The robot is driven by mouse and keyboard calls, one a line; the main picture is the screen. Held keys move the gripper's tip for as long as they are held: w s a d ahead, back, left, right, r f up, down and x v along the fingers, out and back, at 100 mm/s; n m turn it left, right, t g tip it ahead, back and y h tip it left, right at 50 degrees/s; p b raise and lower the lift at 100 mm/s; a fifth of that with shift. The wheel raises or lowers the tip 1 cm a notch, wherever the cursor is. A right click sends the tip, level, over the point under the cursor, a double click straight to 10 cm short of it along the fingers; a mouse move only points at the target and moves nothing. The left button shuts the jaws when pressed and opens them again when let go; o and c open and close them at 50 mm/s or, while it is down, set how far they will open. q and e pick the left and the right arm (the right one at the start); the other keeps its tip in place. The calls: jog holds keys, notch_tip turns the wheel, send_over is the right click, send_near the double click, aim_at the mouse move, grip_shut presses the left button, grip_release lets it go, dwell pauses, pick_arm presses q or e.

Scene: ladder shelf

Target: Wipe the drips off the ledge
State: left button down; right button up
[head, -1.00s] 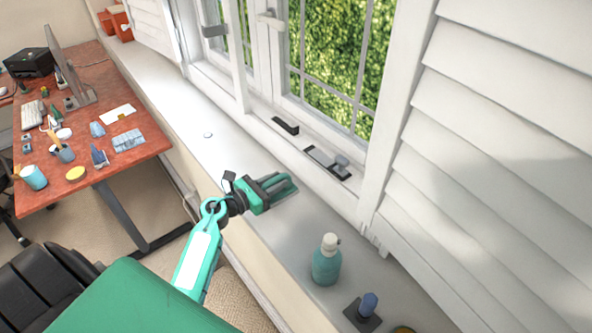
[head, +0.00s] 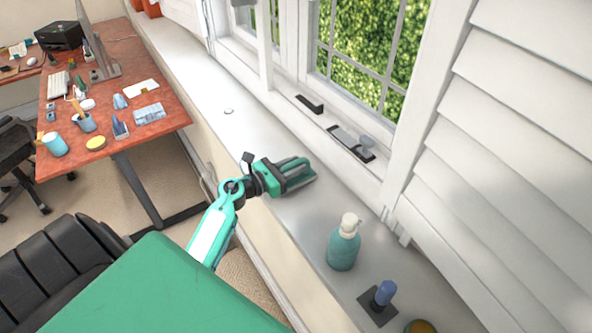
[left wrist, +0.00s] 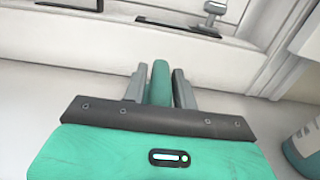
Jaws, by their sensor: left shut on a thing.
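The white ledge (head: 185,85) runs under the window from the upper left to the lower right. My left gripper (head: 300,174) is low over its middle, shut on a green piece. In the left wrist view the green piece (left wrist: 160,84) stands upright between the two grey fingers; I cannot tell whether it is a cloth or a sponge, or whether it touches the ledge. One small round pale spot (head: 228,111) lies on the ledge to the upper left of the gripper; I cannot tell whether it is a drip. My right gripper is not in view.
A teal pump bottle (head: 343,249) stands on the ledge to the gripper's lower right. Beyond it are a blue-handled thing on a dark base (head: 381,299) and an orange round thing (head: 421,326). The window frame and shutter (head: 510,150) bound the back. A cluttered desk (head: 155,90) is left.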

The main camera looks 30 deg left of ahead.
pick_arm(q)
jog(key=w+a+b, duration=0.1)
jog(key=a+b, duration=0.1)
jog(key=a, duration=0.1)
jog(key=w+a+b, duration=0.1)
jog(key=a, duration=0.2)
jog(key=w+a+b, duration=0.1)
jog(key=a+b, duration=0.1)
jog(key=a, duration=0.1)
jog(key=shift+w+a+b, duration=0.1)
jog(key=shift+w+b, duration=0.2)
jog(key=shift+w, duration=0.1)
jog(key=shift+w+a+b, duration=0.3)
jog(key=shift+a+b, duration=0.05)
jog(key=shift+a, duration=0.25)
jog(key=shift+a+r, duration=0.1)
jog(key=shift+a, duration=0.05)
jog(key=shift+r, duration=0.1)
jog(key=shift+f, duration=0.8)
jog(key=shift+f+b, duration=0.25)
jog(key=shift+b, duration=0.1)
